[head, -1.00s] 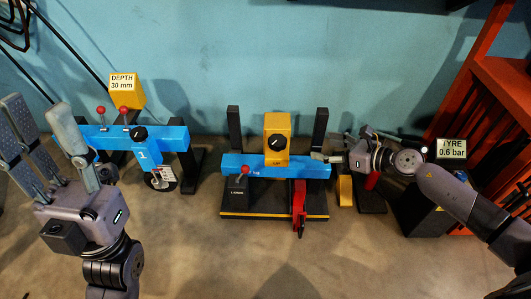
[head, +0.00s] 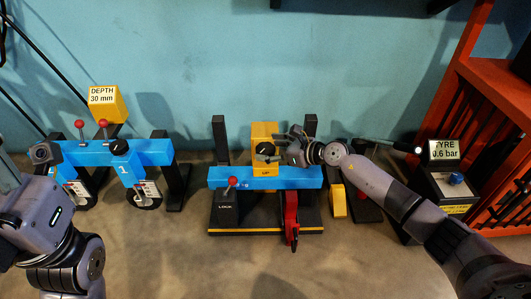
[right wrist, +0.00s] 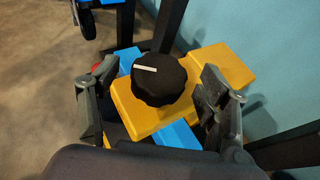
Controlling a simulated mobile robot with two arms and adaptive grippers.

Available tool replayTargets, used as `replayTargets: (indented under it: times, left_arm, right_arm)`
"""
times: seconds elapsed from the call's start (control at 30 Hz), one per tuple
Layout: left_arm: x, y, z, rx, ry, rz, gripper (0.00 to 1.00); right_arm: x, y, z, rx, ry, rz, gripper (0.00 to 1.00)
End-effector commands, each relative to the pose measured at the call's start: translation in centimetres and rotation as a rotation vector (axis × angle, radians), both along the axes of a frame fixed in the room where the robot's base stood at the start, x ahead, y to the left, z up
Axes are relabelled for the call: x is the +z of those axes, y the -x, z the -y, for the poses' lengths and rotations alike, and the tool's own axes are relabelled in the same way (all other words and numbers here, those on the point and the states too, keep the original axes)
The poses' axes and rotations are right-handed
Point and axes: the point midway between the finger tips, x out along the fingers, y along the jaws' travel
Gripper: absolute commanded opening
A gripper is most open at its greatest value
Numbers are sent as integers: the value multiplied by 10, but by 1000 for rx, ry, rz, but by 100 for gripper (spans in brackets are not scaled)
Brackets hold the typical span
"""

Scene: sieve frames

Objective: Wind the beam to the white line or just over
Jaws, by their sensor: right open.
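The blue beam (head: 300,178) lies level between two black posts on a dark base; it shows in the right wrist view (right wrist: 180,135). A yellow box (head: 263,132) marked "UP" sits at its middle and carries a black knob (right wrist: 158,80) with a white pointer stripe. My right gripper (head: 274,147) is at the knob. In the right wrist view its open fingers (right wrist: 155,98) stand either side of the knob, with gaps visible. I cannot make out a white line by the beam. My left gripper's body (head: 40,215) is at the left edge; its fingers do not show clearly.
A red-knobbed lever (head: 232,182) stands at the beam's left, and a red part (head: 291,215) hangs below it. Another blue beam (head: 90,152) with gauges is at left, below a "DEPTH 30 mm" sign (head: 103,97). A "TYRE" box (head: 445,185) and orange rack (head: 480,120) are at right.

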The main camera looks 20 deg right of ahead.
Motion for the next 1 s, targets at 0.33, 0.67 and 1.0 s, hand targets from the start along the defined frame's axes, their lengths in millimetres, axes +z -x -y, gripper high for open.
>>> replayTargets:
  times: [0.33, 0.67, 1.0]
  left_arm:
    - [5, 5, 1, 2, -3, 34, 40]
    - [5, 5, 1, 2, -4, 33, 40]
    - [5, 5, 1, 2, -4, 33, 40]
  right_arm:
    - [-9, -17, -13, -1, 0, 0, 70]
    - [-8, -16, -12, -1, 0, 0, 61]
    - [-8, -16, -12, -1, 0, 0, 38]
